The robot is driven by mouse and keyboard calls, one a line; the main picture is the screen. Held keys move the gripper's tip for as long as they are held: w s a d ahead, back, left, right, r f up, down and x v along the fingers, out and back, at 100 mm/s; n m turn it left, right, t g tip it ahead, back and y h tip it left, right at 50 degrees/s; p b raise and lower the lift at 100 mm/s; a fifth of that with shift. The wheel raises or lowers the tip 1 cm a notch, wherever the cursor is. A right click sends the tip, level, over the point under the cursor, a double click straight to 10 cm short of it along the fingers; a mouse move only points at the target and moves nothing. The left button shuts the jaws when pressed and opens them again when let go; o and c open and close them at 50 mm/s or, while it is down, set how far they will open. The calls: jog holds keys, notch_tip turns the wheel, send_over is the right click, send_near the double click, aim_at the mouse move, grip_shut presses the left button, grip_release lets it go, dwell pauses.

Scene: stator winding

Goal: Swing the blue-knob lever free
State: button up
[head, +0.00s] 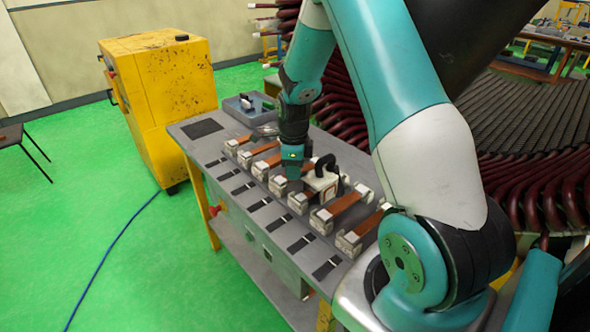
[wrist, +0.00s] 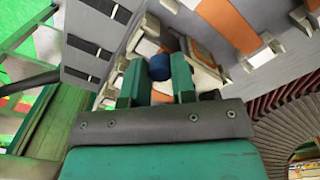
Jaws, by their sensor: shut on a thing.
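The blue knob (wrist: 159,67) of the lever sits between the two green fingers of my gripper (wrist: 156,80) in the wrist view. My gripper is shut on it. In the head view my gripper (head: 290,172) points down at the row of clamps on the bench, close beside a white block with a black handle (head: 322,172). The knob is hidden behind the gripper there. The lever's arm is mostly hidden in both views, so its angle cannot be told.
The grey bench (head: 222,165) carries several white clamp blocks with copper-coloured bars (head: 343,203) and dark slots. A blue-grey tray (head: 247,106) lies at its far end. A yellow cabinet (head: 165,95) stands to the left. The large stator with dark red coils (head: 350,125) rises close behind the bench.

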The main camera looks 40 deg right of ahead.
dwell(0.4)
jog(key=o, duration=0.9)
jog(key=shift+o, duration=0.2)
notch_tip(320, 180, up, 17)
jog(key=b, duration=0.2)
jog(key=shift+r+b, duration=0.2)
jog(key=shift+b, duration=0.1)
